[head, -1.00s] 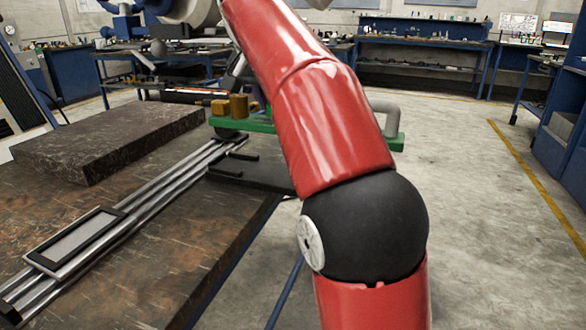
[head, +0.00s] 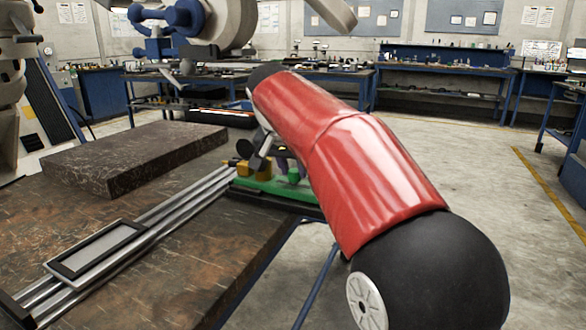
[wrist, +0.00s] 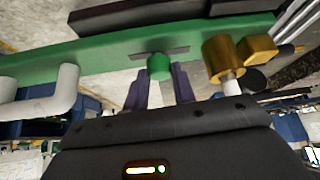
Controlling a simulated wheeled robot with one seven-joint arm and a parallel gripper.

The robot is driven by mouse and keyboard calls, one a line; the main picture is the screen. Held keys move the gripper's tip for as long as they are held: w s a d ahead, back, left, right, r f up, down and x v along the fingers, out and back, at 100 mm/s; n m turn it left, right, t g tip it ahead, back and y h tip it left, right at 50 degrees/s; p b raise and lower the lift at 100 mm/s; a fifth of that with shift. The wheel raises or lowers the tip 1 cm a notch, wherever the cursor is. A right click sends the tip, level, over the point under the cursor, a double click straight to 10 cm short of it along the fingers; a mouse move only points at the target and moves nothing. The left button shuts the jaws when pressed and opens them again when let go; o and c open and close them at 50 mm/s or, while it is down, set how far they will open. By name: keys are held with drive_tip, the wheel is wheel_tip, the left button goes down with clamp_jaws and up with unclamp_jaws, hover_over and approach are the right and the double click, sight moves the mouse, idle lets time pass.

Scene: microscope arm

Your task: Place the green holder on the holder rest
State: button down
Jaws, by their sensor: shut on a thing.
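The green holder (head: 262,186) is a long green bar with yellow-gold fittings and a green knob; it is partly hidden by my arm in the head view. It crosses the top of the wrist view (wrist: 100,50), with a pale curved handle at left and a gold cylinder at right. My gripper (wrist: 160,72) has its purple fingers shut around the green knob. The holder is low over the dark rest (head: 307,209) at the far end of the rails. Most of the rest is hidden; I cannot tell whether they touch.
Metal rails (head: 150,235) with a framed plate (head: 95,248) run along the brown table (head: 180,265). A dark stone slab (head: 135,155) lies at left. Open floor (head: 440,160) is at right. Workbenches stand at the back.

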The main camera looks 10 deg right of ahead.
drive_tip(key=c, duration=1.6)
unclamp_jaws()
drive_tip(key=shift+f, duration=0.15)
drive_tip(key=o, duration=0.5)
drive_tip(key=shift+c, duration=0.2)
drive_tip(key=shift+r, duration=0.3)
drive_tip(key=p+v, duration=0.2)
drive_tip(key=v, duration=1)
drive_tip(key=s+d+f+n+y, duration=0.1)
drive_tip(key=s+d+f+n, duration=0.1)
drive_tip(key=s+f, duration=1)
drive_tip(key=s+d+f+n+y, duration=0.2)
drive_tip(key=s+f+n, duration=0.2)
drive_tip(key=s+f, duration=0.8)
wheel_tip(320, 180, down, 3)
drive_tip(key=shift+s+d+r, duration=0.15)
drive_tip(key=shift+s+d, duration=0.15)
drive_tip(key=shift+d, duration=0.1)
